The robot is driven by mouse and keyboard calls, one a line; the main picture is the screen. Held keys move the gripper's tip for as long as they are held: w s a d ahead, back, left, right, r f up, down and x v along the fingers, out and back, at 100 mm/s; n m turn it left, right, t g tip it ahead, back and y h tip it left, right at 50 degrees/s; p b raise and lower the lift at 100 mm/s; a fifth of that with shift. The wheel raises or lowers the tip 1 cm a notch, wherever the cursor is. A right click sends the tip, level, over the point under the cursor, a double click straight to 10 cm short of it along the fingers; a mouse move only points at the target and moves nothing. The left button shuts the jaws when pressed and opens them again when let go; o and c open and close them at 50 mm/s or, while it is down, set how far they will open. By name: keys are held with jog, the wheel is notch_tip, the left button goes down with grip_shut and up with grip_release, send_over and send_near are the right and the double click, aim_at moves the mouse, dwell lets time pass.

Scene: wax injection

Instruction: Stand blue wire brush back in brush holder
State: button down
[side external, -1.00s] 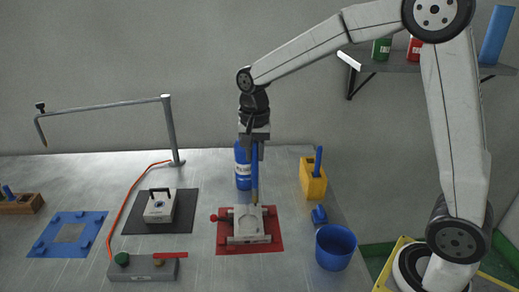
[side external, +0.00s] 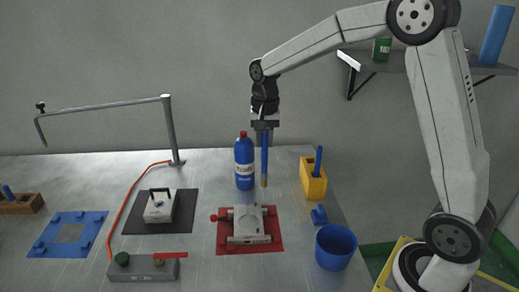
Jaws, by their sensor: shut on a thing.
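The blue wire brush (side external: 265,160) hangs upright in my gripper (side external: 264,130), which is shut on its upper end. The brush's brownish tip points down, above the table. The yellow block (side external: 314,186), which looks like the brush holder, stands to the right of the brush. Another blue-handled tool (side external: 318,160) stands upright in it. My gripper and the brush are apart from the holder, to its left and higher up. The holder's openings are too small to make out.
A blue bottle (side external: 244,165) with a red cap stands just left of the brush. A grey fixture (side external: 248,225) on a red mat lies below. A blue cup (side external: 336,248) and a small blue object (side external: 319,215) are in front of the holder. A lamp-like arm (side external: 110,103) stands left.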

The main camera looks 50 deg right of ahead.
jog(key=s+d, duration=0.1)
jog(key=d, duration=2.3)
notch_tip(320, 180, down, 7)
jog(key=shift+n, duration=0.4)
jog(key=shift+f, duration=2)
jog(key=c, duration=0.5)
grip_release()
jog(key=shift+c, duration=0.2)
